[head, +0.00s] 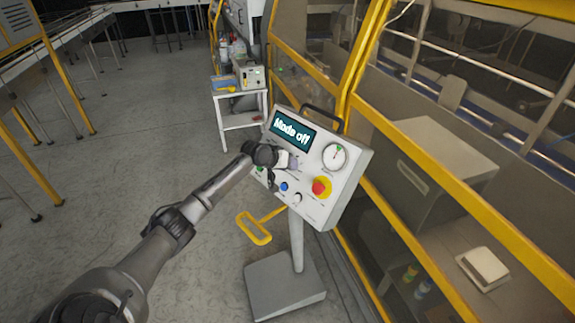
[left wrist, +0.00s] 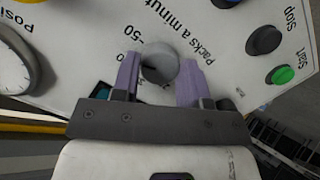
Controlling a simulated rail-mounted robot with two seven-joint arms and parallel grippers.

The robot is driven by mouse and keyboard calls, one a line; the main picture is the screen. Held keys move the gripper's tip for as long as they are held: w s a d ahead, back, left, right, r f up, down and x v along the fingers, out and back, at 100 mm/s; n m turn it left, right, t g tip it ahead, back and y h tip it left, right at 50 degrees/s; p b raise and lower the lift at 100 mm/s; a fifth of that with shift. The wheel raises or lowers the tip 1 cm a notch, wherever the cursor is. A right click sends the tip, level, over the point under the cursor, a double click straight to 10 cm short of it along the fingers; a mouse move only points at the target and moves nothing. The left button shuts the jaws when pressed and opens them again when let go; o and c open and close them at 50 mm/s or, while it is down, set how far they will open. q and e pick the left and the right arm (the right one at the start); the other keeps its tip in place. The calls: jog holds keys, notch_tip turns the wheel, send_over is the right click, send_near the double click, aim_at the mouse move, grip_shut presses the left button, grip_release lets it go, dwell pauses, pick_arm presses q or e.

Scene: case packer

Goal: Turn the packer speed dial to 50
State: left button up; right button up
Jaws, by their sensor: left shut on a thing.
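The control box (head: 318,205) stands tilted on a post, and its screen (head: 293,130) reads "Mode off". My left gripper (head: 283,163) is at the left part of its face and hides the speed dial in the head view. In the left wrist view, the round grey speed dial (left wrist: 160,60) sits between the two purple fingers of my left gripper (left wrist: 160,72), which is shut on it. The dial's dark mark points left in that view. The print beside it reads "Packs a minute", with "50" at upper left and a "0" below that. My right gripper is not in view.
The box also carries a gauge (head: 334,156), a red stop button (head: 320,187) on yellow, and a blue button (head: 284,187). A green start button (left wrist: 283,75) and a black button (left wrist: 264,40) lie right of the dial. Yellow-framed guarding (head: 440,195) stands behind.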

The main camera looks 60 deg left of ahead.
pick_arm(q)
jog(key=m, duration=0.3)
jog(key=shift+m+y, duration=0.3)
jog(key=shift+y, duration=0.1)
jog(key=shift+m+y, duration=0.3)
jog(key=shift+m, duration=0.4)
jog(key=shift+p, duration=0.3)
jog(key=o, duration=0.9)
jog(key=b+v, duration=0.3)
jog(key=v, duration=1)
jog(key=shift+s+d+r, duration=0.15)
jog(key=shift+s+r, duration=0.05)
jog(key=shift+r, duration=0.15)
